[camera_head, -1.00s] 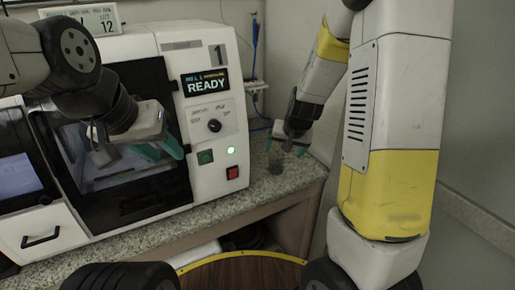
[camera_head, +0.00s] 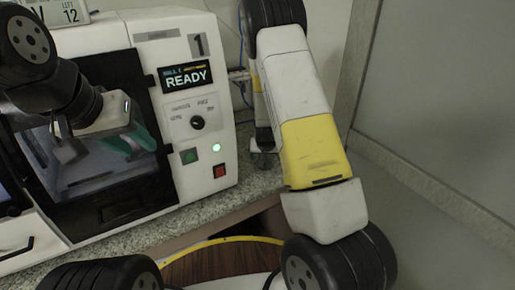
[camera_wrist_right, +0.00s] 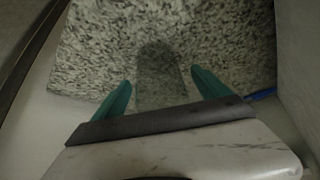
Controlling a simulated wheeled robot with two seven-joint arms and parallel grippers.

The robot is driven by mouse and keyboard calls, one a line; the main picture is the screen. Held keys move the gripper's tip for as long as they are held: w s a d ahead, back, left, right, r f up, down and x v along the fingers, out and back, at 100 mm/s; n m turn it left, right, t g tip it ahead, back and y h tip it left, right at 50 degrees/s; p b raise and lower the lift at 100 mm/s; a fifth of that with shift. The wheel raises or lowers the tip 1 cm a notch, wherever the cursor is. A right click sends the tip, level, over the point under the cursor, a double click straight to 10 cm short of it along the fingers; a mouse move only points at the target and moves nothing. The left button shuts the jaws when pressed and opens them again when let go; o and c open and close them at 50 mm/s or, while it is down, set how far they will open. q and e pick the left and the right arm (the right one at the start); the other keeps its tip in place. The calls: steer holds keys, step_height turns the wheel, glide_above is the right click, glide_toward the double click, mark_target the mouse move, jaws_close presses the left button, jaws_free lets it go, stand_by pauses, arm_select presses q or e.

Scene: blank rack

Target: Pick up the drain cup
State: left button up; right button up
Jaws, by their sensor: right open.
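The drain cup (camera_wrist_right: 160,62) looks like a smoky see-through cup on the speckled counter in the right wrist view. My right gripper (camera_wrist_right: 161,79) is open, with one teal finger on each side of the cup and small gaps visible. In the head view a small dark part of the cup (camera_head: 262,161) shows at the counter's right end; my right arm hides most of it and the right gripper. My left gripper (camera_head: 130,141) hangs in front of the machine's dark window, its teal fingers close together in view. I cannot tell its opening.
The white machine (camera_head: 226,120), with a READY screen and number 1, stands left of the cup. The speckled counter (camera_head: 215,199) ends at right, near a grey wall (camera_head: 440,120). A round wooden top (camera_head: 225,262) with a yellow rim is at the front.

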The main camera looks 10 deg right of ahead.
steer(key=shift+w+f, duration=0.15)
steer(key=shift+f, duration=0.15)
steer(key=shift+c, duration=0.5)
steer(key=c, duration=1.4)
steer(key=shift+o, duration=0.2)
steer(key=shift+r, duration=0.1)
